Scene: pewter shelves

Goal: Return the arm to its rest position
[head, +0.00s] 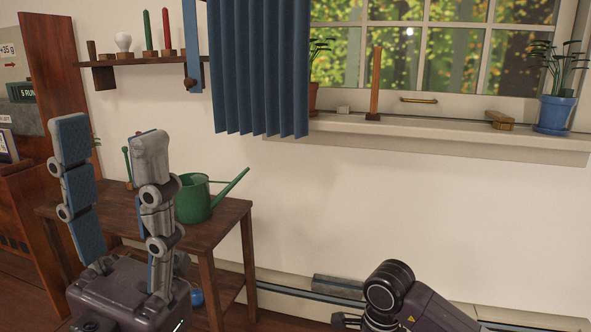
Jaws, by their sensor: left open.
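My left gripper (110,137) stands upright at the left of the head view, its two jointed fingers pointing up and spread wide apart. It is open, and nothing shows between the fingers. Blue pads line the left finger. The gripper is in front of the wooden table and hides part of it.
A green watering can (193,203) stands on the wooden table (232,212) just right of my left gripper. A wall shelf (140,61) holds small items. A blue curtain (258,70) hangs beside the windowsill (450,133), which holds a blue plant pot (555,115). Open space lies before the wall.

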